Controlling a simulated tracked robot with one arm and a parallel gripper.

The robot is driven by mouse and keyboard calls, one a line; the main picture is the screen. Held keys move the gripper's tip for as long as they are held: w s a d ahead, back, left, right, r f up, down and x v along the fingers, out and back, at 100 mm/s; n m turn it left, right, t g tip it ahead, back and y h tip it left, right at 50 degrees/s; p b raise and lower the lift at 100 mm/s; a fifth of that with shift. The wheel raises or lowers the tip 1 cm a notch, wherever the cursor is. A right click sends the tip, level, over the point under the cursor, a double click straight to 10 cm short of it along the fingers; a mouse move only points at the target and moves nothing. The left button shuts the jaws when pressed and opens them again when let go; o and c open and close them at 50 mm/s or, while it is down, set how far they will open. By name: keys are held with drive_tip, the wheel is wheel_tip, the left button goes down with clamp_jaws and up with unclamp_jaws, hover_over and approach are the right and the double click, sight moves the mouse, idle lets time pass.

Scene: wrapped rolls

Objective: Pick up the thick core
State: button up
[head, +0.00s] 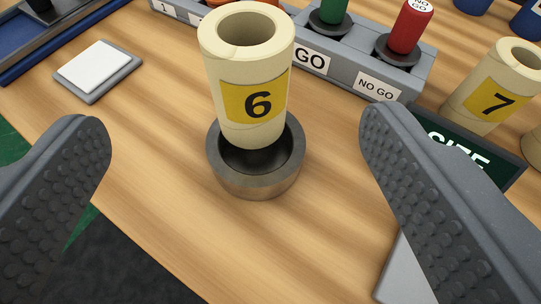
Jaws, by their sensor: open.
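A thick cream core with a yellow "6" label (233,97) stands nearly upright in a round dark grey metal cup (256,184) on the wooden table. Its hollow top opening faces up. Another thick-walled cream core with a yellow "7" label (495,88) stands at the right edge, partly cut off. My gripper (235,140) is open, with one studded finger at the left and one at the right. Core 6 and the cup lie between the fingers in the picture, and neither finger touches them. The gap holds nothing.
A grey gauge block (335,72) marked GO and NO GO, with green and red plugs, stands behind core 6. A dark sign reading SIZE (468,150) is by the right finger. A white pad (99,68) lies at left. Bare table (150,150) is left of the cup.

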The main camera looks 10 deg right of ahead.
drive_tip(key=f, duration=0.1)
drive_tip(key=b, duration=0.1)
approach(248, 34)
drive_tip(key=shift+w+a+f, duration=0.25)
drive_tip(key=shift+w+f, duration=0.85)
drive_tip(key=shift+w, duration=0.15)
drive_tip(key=shift+d+r+b+x, duration=0.15)
drive_tip(key=shift+b+x, duration=0.25)
drive_tip(key=shift+x, duration=1.2)
drive_tip(key=shift+d+r+b+x, duration=0.15)
drive_tip(key=shift+b+x, duration=0.25)
drive_tip(key=shift+x, duration=1.15)
drive_tip(key=shift+w+a, duration=0.1)
drive_tip(key=shift+w, duration=0.05)
drive_tip(key=shift+r, duration=0.1)
drive_tip(key=c, duration=1.2)
drive_tip(key=shift+c, duration=0.2)
drive_tip(key=shift+r, duration=0.1)
